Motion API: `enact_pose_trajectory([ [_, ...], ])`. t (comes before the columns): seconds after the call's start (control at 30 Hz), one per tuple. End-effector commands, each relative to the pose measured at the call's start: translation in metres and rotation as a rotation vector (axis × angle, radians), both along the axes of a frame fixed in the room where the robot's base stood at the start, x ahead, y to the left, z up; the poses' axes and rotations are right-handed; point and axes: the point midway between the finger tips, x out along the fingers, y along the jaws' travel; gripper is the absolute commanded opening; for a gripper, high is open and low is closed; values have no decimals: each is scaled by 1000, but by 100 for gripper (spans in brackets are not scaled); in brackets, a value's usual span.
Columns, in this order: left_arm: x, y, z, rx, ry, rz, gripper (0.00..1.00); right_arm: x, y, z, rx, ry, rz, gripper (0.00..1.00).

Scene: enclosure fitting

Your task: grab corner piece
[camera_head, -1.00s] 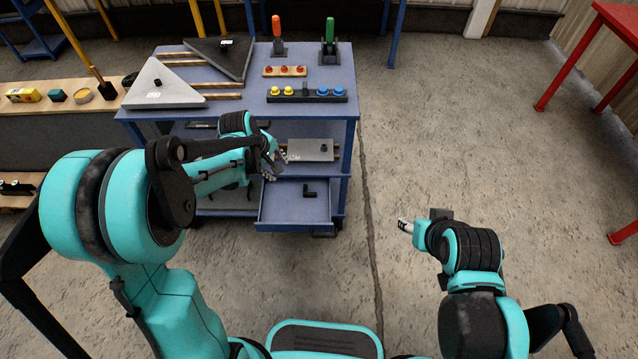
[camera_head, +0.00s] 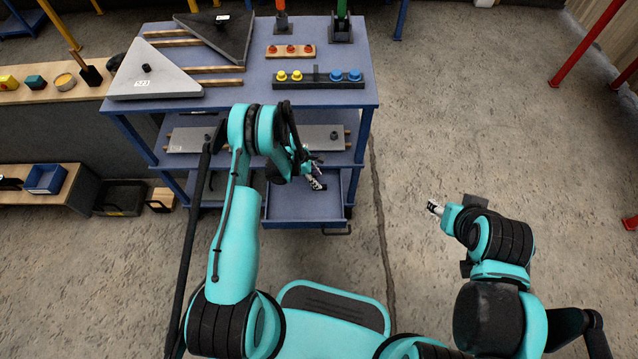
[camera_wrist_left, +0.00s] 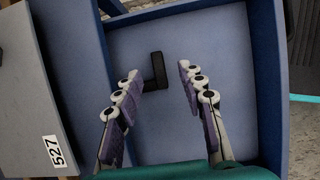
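The black L-shaped corner piece (camera_wrist_left: 157,70) lies on the floor of the blue open drawer (camera_wrist_left: 215,20) in the left wrist view. My left gripper (camera_head: 316,172) is over the drawer in the head view and hides the piece there. In the wrist view its two purple-padded fingers (camera_wrist_left: 160,76) are spread apart with nothing held. The piece shows between and just beyond the fingertips, closer to the left finger; contact cannot be told. My right gripper (camera_head: 434,208) is out over the bare floor at the right, and its fingers are too small to read.
The blue cart (camera_head: 372,95) carries grey triangular plates (camera_head: 155,75), coloured buttons and two upright handles on top. A grey plate (camera_head: 190,140) lies on its middle shelf; a plate labelled 527 (camera_wrist_left: 25,100) is left of the drawer. Floor to the right is clear.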

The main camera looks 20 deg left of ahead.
Motion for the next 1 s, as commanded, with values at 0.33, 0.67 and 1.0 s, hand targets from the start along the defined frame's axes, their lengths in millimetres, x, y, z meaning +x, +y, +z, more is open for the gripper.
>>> enact_pose_trajectory([
  [0.33, 8, -13, -44, 1, -1, -4, 40, 0, 0, -28, 0, 0, 0, 47],
  [0.67, 10, -19, -54, 1, -1, -1, 40, 0, 0, -30, 0, 0, 0, 47],
  [1.0, 10, -19, -54, 2, -2, -2, 0, 0, 0, -30, 0, 0, 0, 47],
])
